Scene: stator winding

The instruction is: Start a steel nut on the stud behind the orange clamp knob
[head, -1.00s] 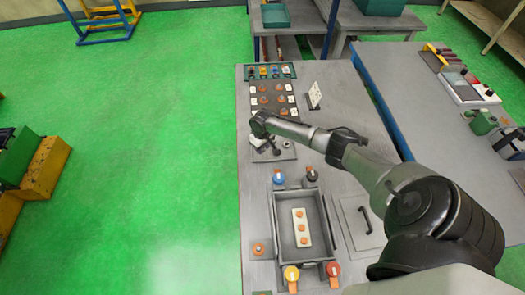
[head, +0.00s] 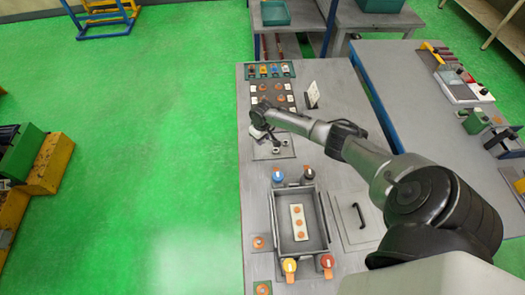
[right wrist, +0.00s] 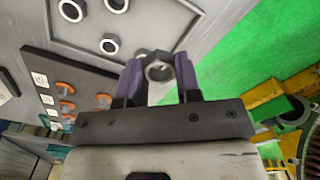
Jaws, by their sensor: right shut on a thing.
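My right gripper (right wrist: 160,75) is shut on a steel nut (right wrist: 159,68), held between its two purple-grey fingers in the right wrist view. In the head view the gripper (head: 274,141) points down over the nut plate, small and partly hidden by its own wrist. Loose nuts (right wrist: 109,44) lie on the grey plate beside it. Near the front of the bench, a clamped tray has a red-orange knob (head: 327,262) at its front right corner and a yellow knob (head: 289,266) at its front left. The stud is too small to make out. My left gripper is not in view.
The grey tray (head: 327,225) holds a pale strip with orange pieces. Blue (head: 278,175) and black (head: 309,174) knobs stand at its back corners. A dark board (right wrist: 68,95) with copper-coloured parts lies beyond the nut plate. A flat panel with a handle (head: 360,214) is right of the tray.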

